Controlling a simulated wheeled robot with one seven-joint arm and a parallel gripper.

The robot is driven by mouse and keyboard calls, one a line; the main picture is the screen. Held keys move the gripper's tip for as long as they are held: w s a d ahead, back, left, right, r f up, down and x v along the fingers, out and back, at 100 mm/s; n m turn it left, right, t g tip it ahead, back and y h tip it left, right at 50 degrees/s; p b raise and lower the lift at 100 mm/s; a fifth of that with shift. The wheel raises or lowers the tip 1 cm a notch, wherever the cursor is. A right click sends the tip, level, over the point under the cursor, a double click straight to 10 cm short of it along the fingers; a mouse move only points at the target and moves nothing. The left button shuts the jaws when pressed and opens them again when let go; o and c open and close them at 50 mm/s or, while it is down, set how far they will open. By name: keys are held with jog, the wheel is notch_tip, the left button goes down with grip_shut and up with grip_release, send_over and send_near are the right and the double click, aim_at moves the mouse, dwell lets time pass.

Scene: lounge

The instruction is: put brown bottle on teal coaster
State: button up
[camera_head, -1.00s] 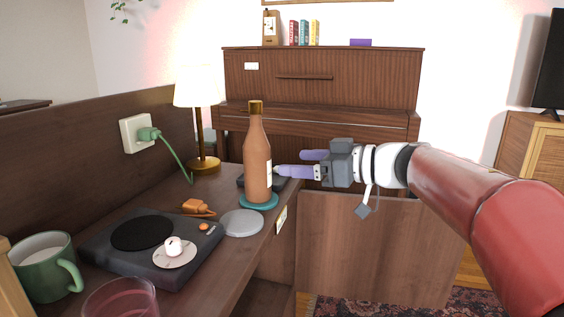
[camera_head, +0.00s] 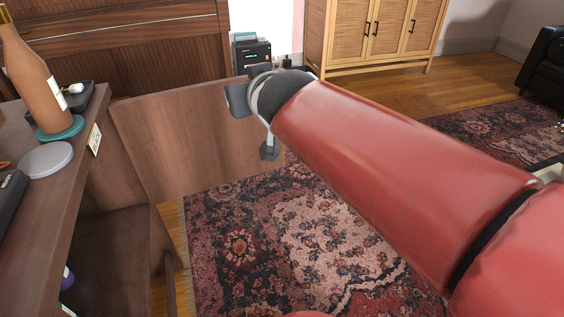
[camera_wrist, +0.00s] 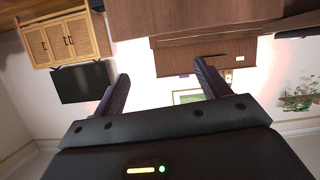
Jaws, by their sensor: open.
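The brown bottle (camera_head: 38,88) stands upright on the teal coaster (camera_head: 70,131) near the edge of the wooden desk, at the left of the head view. Its top is at the picture's edge. My gripper (camera_wrist: 163,84) is open, with its two dark fingers apart and nothing between them in the wrist view. The wrist view shows neither bottle nor coaster.
A grey round disc (camera_head: 46,160) lies on the desk in front of the coaster. A dark box (camera_head: 78,95) sits behind the bottle. A wooden panel (camera_head: 185,140) stands beside the desk. A patterned rug (camera_head: 290,235) covers open floor to the right.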

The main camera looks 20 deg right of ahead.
jog(key=s+a+f+g+y, duration=0.1)
jog(key=s+f+g, duration=0.7)
jog(key=s+f, duration=0.8)
jog(key=shift+s+a, duration=0.3)
jog(key=shift+s, duration=0.8)
